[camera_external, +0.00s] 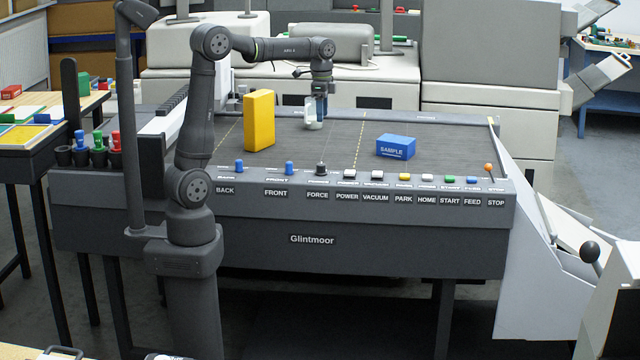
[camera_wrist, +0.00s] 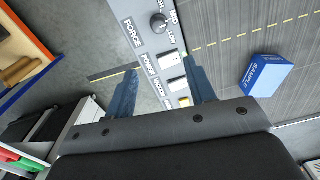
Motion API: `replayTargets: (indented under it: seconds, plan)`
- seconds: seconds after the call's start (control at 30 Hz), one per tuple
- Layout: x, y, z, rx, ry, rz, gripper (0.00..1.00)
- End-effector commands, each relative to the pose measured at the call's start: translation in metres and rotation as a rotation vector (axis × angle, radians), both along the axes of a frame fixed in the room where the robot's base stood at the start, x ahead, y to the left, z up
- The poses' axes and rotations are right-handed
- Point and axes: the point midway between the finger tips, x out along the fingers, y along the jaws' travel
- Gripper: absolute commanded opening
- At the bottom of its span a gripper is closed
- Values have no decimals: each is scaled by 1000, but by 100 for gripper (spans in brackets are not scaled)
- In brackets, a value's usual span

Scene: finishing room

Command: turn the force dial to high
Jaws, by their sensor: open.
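The force dial (camera_external: 320,169) is a small dark knob on the front control strip, above the FORCE label. In the wrist view the round black dial (camera_wrist: 159,23) sits near the top, with MID and LOW marks and a partly cut-off HIGH mark beside it. Its pointer setting is too small to tell for sure. My gripper (camera_external: 313,116) hangs above the table, behind the dial and apart from it. In the wrist view my gripper (camera_wrist: 162,69) has its two blue-grey fingers spread, with nothing held between them.
A yellow block (camera_external: 259,120) stands upright on the table left of my gripper. A blue SAMPLE box (camera_external: 396,147) lies to the right. Blue front knob (camera_external: 289,168) and white power button (camera_external: 349,174) flank the dial. The table between block and box is clear.

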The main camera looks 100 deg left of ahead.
Motion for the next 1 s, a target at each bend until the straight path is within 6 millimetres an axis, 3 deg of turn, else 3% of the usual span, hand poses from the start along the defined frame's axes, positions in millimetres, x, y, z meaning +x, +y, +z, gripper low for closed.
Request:
replayTargets:
  seconds: [0.27,0.8,1.0]
  plan:
    - [-4,3,-18,-19,9,-39,50]
    - [-4,2,-132,-19,10,-37,50]
    - [-4,3,-162,-18,9,-37,50]
